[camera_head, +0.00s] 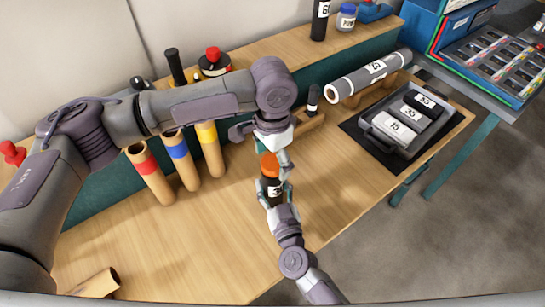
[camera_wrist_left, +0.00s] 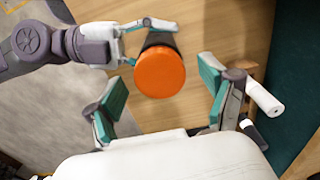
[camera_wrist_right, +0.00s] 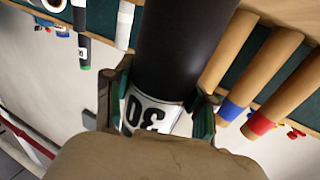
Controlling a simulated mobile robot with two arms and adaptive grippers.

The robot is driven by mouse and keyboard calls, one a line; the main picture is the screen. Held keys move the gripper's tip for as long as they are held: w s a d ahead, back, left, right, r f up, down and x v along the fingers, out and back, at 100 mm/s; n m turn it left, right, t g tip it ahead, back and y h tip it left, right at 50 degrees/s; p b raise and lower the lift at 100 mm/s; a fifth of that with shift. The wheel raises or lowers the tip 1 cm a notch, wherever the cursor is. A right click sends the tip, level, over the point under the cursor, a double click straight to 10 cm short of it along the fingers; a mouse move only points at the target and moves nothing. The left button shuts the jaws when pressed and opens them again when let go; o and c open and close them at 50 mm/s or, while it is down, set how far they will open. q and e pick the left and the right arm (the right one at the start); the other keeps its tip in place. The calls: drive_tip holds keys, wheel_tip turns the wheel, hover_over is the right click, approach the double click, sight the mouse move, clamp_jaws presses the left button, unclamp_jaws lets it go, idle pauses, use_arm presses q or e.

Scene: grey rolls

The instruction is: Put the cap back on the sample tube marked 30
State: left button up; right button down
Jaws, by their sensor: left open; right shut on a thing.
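The sample tube marked 30 (camera_head: 273,192) is dark with a white label, which reads 30 upside down in the right wrist view (camera_wrist_right: 150,115). My right gripper (camera_head: 276,198) is shut around it and holds it above the table. The orange cap (camera_head: 269,165) is at the tube's upper end; in the left wrist view the cap (camera_wrist_left: 160,74) covers that end. I cannot tell whether it is fully seated. My left gripper (camera_head: 280,150) is open, just above the cap, its fingers apart on either side and clear of it.
Cardboard tubes with red (camera_head: 147,166), blue (camera_head: 178,150) and yellow (camera_head: 207,133) bands stand left of the grippers. A grey roll (camera_head: 366,76) lies on a wooden holder at the back. A dark tray (camera_head: 376,123) with labelled pieces is at right. The table's front is mostly clear.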

use_arm(q)
wheel_tip(320, 180, up, 12)
idle(0.6)
use_arm(e)
drive_tip(key=shift+c, duration=1.4)
unclamp_jaws()
drive_tip(key=v, duration=1.2)
